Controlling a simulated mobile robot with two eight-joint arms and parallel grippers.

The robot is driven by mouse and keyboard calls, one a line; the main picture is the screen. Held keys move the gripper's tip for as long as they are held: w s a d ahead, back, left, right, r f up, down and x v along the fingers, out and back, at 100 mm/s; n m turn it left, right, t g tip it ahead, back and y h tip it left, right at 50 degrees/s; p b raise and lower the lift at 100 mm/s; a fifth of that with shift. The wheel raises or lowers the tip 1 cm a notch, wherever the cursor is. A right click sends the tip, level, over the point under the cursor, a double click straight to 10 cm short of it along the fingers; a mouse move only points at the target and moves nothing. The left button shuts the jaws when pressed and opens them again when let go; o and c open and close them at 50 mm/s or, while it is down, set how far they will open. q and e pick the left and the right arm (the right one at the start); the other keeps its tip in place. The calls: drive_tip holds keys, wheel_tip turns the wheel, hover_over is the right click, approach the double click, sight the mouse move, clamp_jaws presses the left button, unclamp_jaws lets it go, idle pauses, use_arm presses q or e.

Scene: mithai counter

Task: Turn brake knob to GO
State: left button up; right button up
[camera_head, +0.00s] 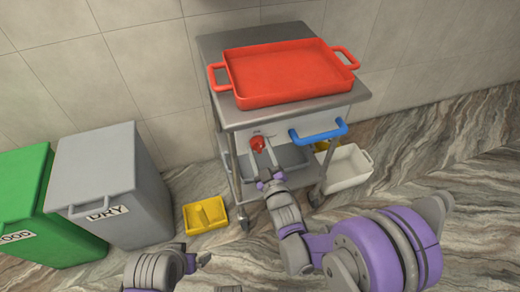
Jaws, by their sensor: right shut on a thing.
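The red brake knob (257,143) sits on the pale front panel of the metal cart (230,110), below its top. Small lettering above the knob is too small to read. My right gripper (262,152) reaches up from below and is shut on the knob, its fingers covering the knob's lower part. My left gripper (202,261) is low in the picture, well away from the cart. Its fingers are too unclear to tell open or shut.
A red tray (285,72) rests on the cart's top, and a blue handle (318,132) juts from its front. A white bin (347,170) stands right of the cart. A yellow tray (204,215), grey DRY bin (98,170) and green bin (25,205) stand left.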

drive_tip(key=shift+n, duration=0.6)
drive_tip(key=o, duration=1.4)
drive_tip(key=shift+c, duration=0.2)
drive_tip(key=shift+s, duration=0.1)
drive_tip(key=b+v, duration=0.1)
drive_tip(key=v, duration=0.9)
drive_tip(key=shift+s+d, duration=0.25)
drive_tip(key=shift+s, duration=0.05)
